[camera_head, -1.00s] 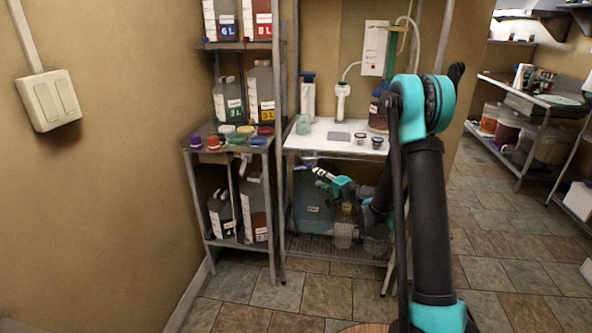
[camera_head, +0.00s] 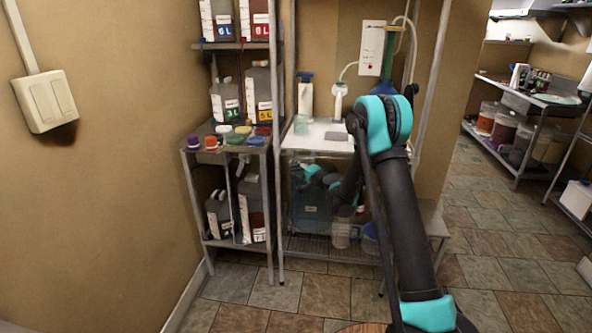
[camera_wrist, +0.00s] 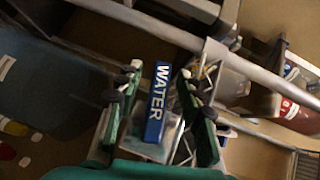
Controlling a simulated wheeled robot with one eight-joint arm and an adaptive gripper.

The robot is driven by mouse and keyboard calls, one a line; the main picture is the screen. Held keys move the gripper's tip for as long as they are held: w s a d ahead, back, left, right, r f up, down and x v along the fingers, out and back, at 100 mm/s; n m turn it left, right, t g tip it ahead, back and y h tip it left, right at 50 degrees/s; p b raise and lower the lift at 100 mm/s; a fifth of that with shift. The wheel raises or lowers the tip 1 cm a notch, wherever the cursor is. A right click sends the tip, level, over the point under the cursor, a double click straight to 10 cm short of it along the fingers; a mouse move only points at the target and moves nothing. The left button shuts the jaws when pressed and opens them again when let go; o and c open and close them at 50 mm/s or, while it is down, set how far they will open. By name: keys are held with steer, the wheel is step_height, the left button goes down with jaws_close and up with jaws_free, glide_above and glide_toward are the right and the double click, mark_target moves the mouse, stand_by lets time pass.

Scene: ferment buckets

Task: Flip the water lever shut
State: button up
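The water lever (camera_wrist: 158,100) is a blue bar with white WATER lettering in the wrist view. It stands between the two green-padded fingers of my gripper (camera_wrist: 159,72), which are apart, with a visible gap on each side. In the head view my gripper (camera_head: 312,174) is under the white-topped table, in front of a blue-tinted container (camera_head: 310,215). There its fingers are hard to make out and the lever cannot be told apart. The lever's mount is partly hidden behind my gripper.
A metal rack (camera_head: 240,144) with bottles and colored caps stands close on the left. The white tabletop (camera_head: 320,137) is just above my gripper. A clear tub (camera_head: 341,233) sits on the wire shelf below. A metal rail crosses the wrist view.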

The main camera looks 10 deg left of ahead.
steer(key=shift+c, duration=0.3)
jaws_close()
steer(key=shift+y, duration=0.3)
steer(key=shift+r+m+t+y, duration=0.55)
steer(key=shift+m+t, duration=0.15)
steer(key=shift+m, duration=0.2)
steer(key=shift+o, duration=0.3)
jaws_free()
